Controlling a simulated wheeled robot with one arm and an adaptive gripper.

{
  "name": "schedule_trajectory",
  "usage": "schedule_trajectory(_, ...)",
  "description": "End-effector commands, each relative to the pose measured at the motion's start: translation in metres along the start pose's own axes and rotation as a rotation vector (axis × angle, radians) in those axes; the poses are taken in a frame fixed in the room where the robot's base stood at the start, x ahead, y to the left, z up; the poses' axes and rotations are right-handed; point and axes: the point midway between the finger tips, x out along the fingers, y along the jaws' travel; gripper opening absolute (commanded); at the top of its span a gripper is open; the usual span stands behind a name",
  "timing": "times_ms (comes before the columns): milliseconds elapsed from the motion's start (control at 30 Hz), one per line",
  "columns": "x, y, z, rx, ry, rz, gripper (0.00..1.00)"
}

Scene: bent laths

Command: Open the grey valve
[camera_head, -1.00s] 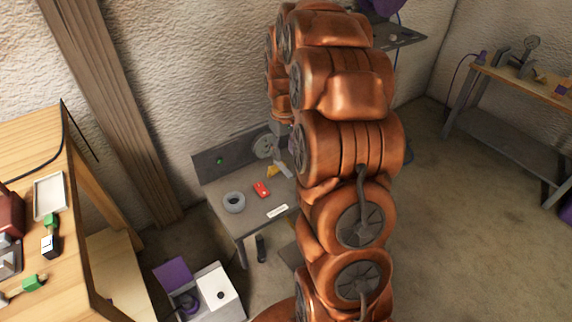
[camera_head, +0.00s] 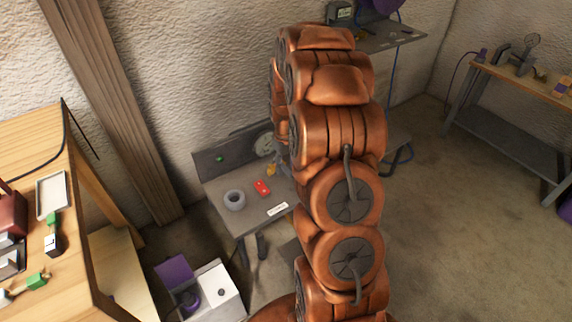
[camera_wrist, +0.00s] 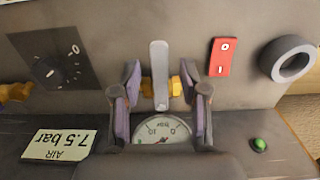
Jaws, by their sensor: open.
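The grey valve shows in the wrist view as a flat, pale grey lever (camera_wrist: 159,62) pointing up the picture, with yellow fittings (camera_wrist: 176,86) beside its lower part. My gripper (camera_wrist: 161,84) is open, its two purple-padded fingers on either side of the lever. Gaps show between lever and pads; nothing is held. In the head view my copper arm hides most of the gripper and the lever; a bit of yellow (camera_head: 271,169) shows beside the arm on the small grey bench (camera_head: 226,181).
Around the lever are a pressure gauge (camera_wrist: 160,130), a red switch (camera_wrist: 222,57), a grey ring (camera_wrist: 288,58), a black dial (camera_wrist: 48,70), a green button (camera_wrist: 259,145) and a pressure label (camera_wrist: 60,145).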

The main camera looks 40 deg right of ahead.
Motion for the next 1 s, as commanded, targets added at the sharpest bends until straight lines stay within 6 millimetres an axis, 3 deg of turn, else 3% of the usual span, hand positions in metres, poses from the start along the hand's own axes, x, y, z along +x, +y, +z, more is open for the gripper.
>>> schedule_trajectory(133, -0.0003, 0.0001, -0.0002, 0.000, 0.000, 0.000, 0.44)
schedule_trajectory(567, -0.0004, 0.0001, -0.0001, 0.000, 0.000, 0.000, 0.00)
schedule_trajectory(1000, -0.0004, 0.0001, -0.0002, 0.000, 0.000, 0.000, 0.00)
